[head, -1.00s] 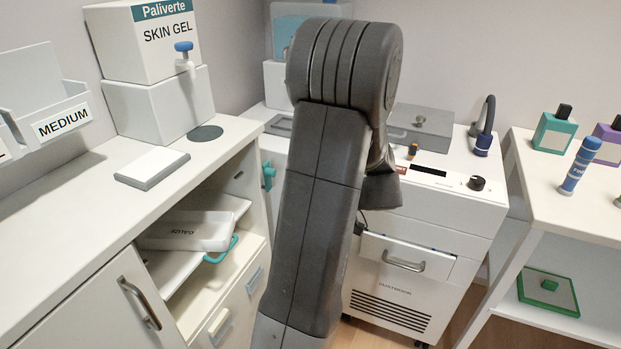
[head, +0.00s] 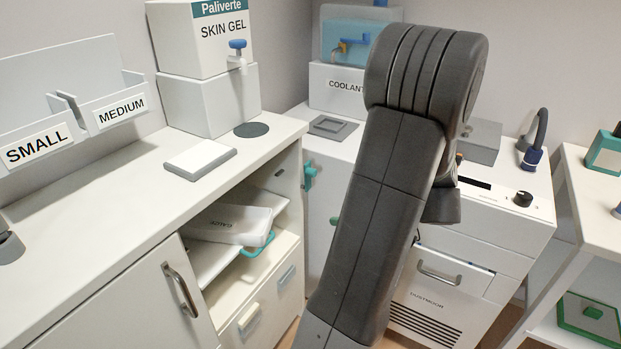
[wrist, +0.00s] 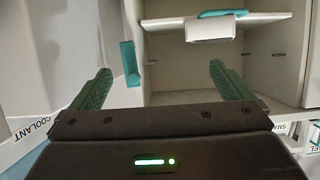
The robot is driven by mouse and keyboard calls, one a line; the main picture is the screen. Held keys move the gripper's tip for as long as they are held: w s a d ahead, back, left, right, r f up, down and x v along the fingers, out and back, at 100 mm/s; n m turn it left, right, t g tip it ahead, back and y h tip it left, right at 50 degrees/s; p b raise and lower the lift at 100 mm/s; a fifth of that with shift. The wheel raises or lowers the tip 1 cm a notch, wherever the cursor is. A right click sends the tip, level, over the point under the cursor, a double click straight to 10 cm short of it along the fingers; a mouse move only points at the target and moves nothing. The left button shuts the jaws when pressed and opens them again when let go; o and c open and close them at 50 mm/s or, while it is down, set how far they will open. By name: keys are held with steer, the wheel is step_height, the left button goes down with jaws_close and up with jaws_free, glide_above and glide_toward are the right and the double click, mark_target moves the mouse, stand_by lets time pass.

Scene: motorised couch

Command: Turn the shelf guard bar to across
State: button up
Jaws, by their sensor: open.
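The shelf guard bar (head: 310,175) is a short teal bar at the right post of the open shelf bay in the head view. It stands roughly upright beside the opening, not across it. In the wrist view the guard bar (wrist: 130,64) shows at the left edge of the bay, between my fingers in the picture and beyond them. My gripper (wrist: 160,70) has its two green fingers spread wide and empty, facing the bay, apart from the bar.
A grey-white pad (head: 200,159) lies on the counter. A white machine (head: 450,275) stands right of my arm.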

mark_target(316, 174)
steer(key=shift+r+m, duration=0.1)
steer(key=shift+m, duration=0.2)
steer(key=c, duration=0.7)
steer(key=shift+w+d+m+p, duration=0.15)
steer(key=shift+m+p, duration=0.25)
steer(key=shift+m, duration=0.3)
steer(key=c, duration=0.4)
steer(key=shift+d+r+m+y, duration=0.15)
steer(key=shift+m+y, duration=0.15)
steer(key=shift+m, duration=0.7)
steer(key=shift+c, duration=0.4)
steer(key=w+d+m+t+y+p, duration=0.1)
steer(key=m+p, duration=0.2)
steer(key=m, duration=0.8)
steer(key=w+d+r+m+t+y+p, duration=0.1)
steer(key=m+p, duration=0.1)
steer(key=m, duration=1)
steer(key=w+d+m+t+y+p, duration=0.1)
steer(key=d+m+p, duration=0.15)
steer(key=m, duration=0.85)
steer(key=x, duration=1.4)
steer(key=shift+s+a, duration=0.15)
